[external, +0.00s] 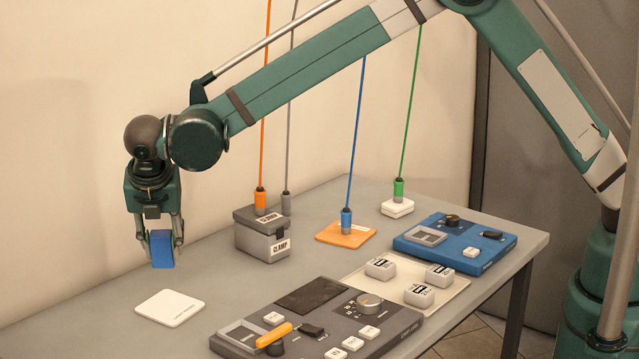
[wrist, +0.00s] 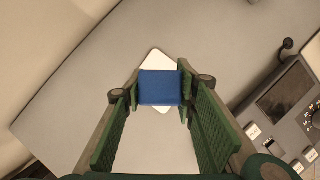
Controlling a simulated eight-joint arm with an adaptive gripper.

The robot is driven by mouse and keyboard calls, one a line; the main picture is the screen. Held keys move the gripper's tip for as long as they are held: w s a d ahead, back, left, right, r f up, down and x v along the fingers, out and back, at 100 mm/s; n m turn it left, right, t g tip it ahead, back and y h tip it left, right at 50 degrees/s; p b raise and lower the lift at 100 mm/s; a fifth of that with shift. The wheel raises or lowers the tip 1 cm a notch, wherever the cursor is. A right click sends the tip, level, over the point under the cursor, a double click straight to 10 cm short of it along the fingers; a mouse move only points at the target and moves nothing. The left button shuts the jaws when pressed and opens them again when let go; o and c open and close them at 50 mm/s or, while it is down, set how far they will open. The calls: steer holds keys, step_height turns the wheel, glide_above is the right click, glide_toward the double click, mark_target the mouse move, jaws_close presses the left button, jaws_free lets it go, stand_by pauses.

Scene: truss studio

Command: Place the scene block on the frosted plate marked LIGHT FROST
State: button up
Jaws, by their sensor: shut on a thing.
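My gripper (external: 161,240) is shut on a blue block (external: 161,250) and holds it in the air above the table, at the left in the external view. In the wrist view the blue block (wrist: 159,88) sits between the two green fingers of my gripper (wrist: 158,90). A white plate with small dark lettering (external: 170,308) lies flat on the table, below and slightly right of the block in the external view. Its lettering is too small to read. In the wrist view the white plate (wrist: 155,57) shows behind the block, which covers most of it.
A grey control panel (external: 290,310) with an orange lever lies right of the plate. A grey box marked CLAMP (external: 263,240) stands behind. An orange plate (external: 346,235), a blue panel (external: 480,245) and a tray of white blocks (external: 450,297) are further right. Coloured cables hang down.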

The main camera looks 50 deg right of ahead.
glide_toward(166, 305)
steer(key=shift+w+d+f, duration=0.35)
steer(key=shift+w+d, duration=0.3)
steer(key=shift+f, duration=1.85)
steer(key=shift+f+b, duration=0.15)
steer(key=shift+b, duration=0.2)
steer(key=o, duration=0.9)
steer(key=v, duration=1.2)
steer(key=shift+p, duration=0.35)
